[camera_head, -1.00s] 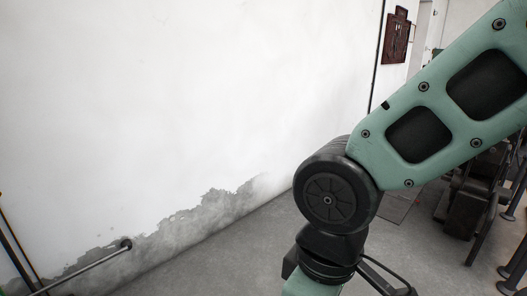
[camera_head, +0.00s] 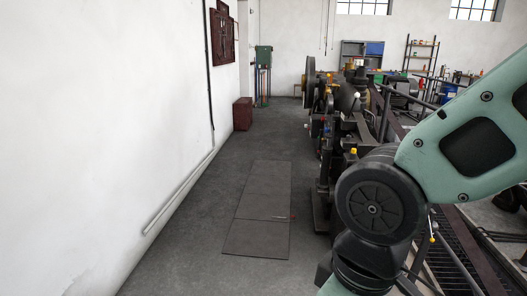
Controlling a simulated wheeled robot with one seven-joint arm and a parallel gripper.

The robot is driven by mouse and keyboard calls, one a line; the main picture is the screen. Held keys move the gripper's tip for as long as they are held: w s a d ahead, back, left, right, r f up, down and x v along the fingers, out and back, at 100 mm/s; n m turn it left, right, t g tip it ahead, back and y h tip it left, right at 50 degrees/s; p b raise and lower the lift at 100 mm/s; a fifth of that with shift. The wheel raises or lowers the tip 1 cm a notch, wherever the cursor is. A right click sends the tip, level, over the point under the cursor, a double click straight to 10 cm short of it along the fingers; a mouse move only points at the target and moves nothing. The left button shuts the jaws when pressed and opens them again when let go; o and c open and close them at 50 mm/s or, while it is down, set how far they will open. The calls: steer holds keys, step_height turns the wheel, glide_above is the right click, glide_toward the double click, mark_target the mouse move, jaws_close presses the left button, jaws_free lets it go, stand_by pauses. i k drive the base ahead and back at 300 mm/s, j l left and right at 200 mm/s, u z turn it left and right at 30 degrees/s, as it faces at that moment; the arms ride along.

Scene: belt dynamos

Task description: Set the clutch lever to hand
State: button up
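I cannot make out a clutch lever for certain. A row of dark machinery (camera_head: 345,105) with wheels and belts stands beyond my arm, right of the aisle. Small yellow and red knobs show on it, but they are too small to tell apart. My green arm with its black joint fills the right side of the view and hides part of the machinery. My gripper is outside the picture.
A clear aisle with dark floor plates (camera_head: 262,205) runs ahead between the white wall (camera_head: 110,110) and the machinery. A red-brown box (camera_head: 242,114) and a green cabinet (camera_head: 263,58) stand at its far end. Railings (camera_head: 400,115) and a floor grating (camera_head: 455,235) lie at right.

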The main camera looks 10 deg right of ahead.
mark_target(357, 94)
steer(key=i+l+z, duration=0.25)
steer(key=i+l, duration=0.15)
steer(key=i+l+z, duration=0.3)
steer(key=i, duration=0.25)
steer(key=i+u, duration=0.55)
steer(key=l, duration=0.05)
